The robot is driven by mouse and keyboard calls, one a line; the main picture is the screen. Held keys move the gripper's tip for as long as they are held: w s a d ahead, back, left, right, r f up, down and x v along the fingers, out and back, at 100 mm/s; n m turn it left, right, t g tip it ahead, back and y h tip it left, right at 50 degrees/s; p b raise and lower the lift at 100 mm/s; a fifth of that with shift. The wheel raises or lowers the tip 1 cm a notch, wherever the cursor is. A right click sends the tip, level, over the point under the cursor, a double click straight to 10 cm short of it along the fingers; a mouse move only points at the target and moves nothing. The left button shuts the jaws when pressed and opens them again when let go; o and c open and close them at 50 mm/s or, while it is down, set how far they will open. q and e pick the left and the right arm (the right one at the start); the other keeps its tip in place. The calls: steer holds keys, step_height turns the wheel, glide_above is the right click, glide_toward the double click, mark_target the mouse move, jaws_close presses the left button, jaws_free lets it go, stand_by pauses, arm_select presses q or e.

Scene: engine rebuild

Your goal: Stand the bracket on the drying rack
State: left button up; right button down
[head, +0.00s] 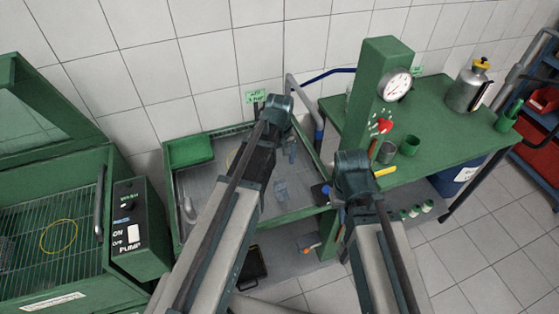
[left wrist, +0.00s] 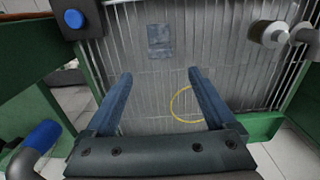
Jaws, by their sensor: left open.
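My left gripper (left wrist: 160,78) is open, with nothing between its fingers, above the ribbed grey floor of the green-sided tray (head: 315,210). In the left wrist view, a small flat blue-grey piece (left wrist: 160,40) lies on that floor beyond the fingertips; it also shows in the head view (head: 280,190). I cannot tell if it is the bracket. A thin yellow ring (left wrist: 174,108) lies by the right finger. No piece is clearly the bracket, and I cannot make out which surface is the drying rack. My right arm reaches toward the tray's right side; its gripper is hidden.
A green cabinet with a wire grid (head: 30,260) and a pump control box (head: 138,230) stands at left. A green bench (head: 450,125) at right carries a gauge press (head: 385,80), cups and a metal can (head: 467,88). A metal spout (left wrist: 268,33) juts over the tray.

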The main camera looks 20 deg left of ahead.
arm_select(q)
steer(key=s+d+m+y, duration=0.1)
steer(key=s+d+m, duration=0.9)
steer(key=s, duration=0.5)
steer(key=shift+s+r+m, duration=0.15)
steer(key=shift+r+m, duration=0.05)
steer(key=shift+m, duration=0.1)
steer(key=shift+d+f, duration=0.1)
step_height(320, 180, down, 3)
steer(key=b, duration=0.3)
